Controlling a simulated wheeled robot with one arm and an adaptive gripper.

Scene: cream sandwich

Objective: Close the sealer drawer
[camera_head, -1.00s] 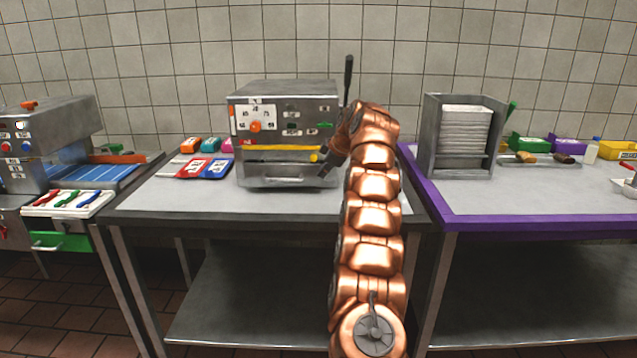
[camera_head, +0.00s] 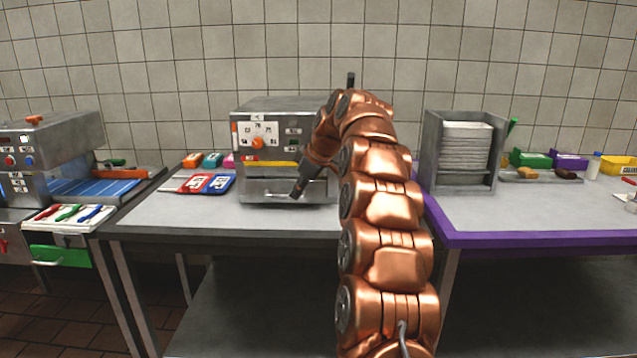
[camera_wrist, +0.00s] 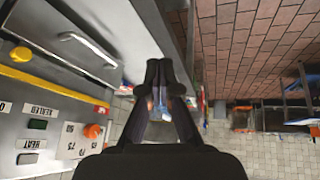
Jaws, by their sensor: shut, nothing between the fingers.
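The sealer (camera_head: 262,143) is a steel box on the middle table, with an orange knob and a yellow strip across its front. Its drawer (camera_head: 262,190) is the low steel front with a bar handle. I see no clear gap around the drawer, but my arm hides its right part, so I cannot tell if it is fully shut. The drawer handle also shows in the wrist view (camera_wrist: 88,48). My gripper (camera_head: 297,192) is shut and empty, pointing down in front of the drawer's right half. In the wrist view my fingertips (camera_wrist: 158,72) are together, beside the handle; contact is unclear.
Red and blue packs (camera_head: 207,183) lie left of the sealer. A steel rack of white trays (camera_head: 464,145) stands right on the purple-edged table (camera_head: 540,238). A green drawer (camera_head: 60,256) is at the left. The middle table's front strip (camera_head: 200,216) is clear.

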